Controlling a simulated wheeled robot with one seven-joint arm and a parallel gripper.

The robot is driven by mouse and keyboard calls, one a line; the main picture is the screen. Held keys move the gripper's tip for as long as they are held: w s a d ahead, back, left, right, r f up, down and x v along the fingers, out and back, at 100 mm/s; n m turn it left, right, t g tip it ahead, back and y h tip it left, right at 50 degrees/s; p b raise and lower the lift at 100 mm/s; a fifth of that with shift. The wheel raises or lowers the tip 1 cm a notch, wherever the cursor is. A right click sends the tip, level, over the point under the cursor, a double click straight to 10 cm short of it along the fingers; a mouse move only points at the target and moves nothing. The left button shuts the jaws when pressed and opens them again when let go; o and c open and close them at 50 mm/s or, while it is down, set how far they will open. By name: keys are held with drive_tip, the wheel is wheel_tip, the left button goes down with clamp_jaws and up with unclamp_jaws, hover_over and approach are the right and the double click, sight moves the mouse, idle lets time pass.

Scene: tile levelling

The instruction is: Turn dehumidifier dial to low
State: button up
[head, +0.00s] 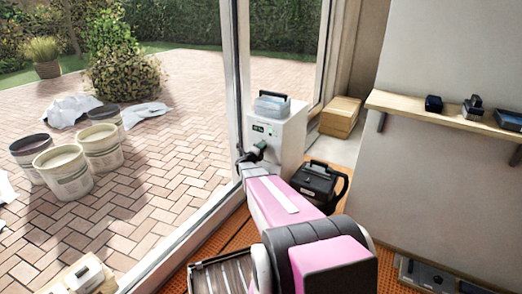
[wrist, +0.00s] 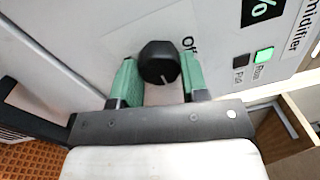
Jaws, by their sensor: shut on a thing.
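The white dehumidifier (head: 290,135) stands by the glass door in the head view, a lit display on its front. In the wrist view its black faceted dial (wrist: 159,62) sits between the green fingers of my gripper (head: 256,149). The gripper is shut on the dial, one finger on each side. A pale mark on the dial points to the lower right of the wrist picture. An "Off" label (wrist: 188,45) shows just right of the dial. I cannot see a low label. In the head view my gripper hides the dial.
A wooden shelf (head: 440,112) juts from the right wall. A green indicator (wrist: 264,54) is lit on the panel.

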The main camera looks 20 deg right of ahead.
drive_tip(key=o, duration=0.9)
drive_tip(key=shift+o, duration=0.2)
drive_tip(key=v, duration=1)
drive_tip(key=shift+s+a, duration=0.3)
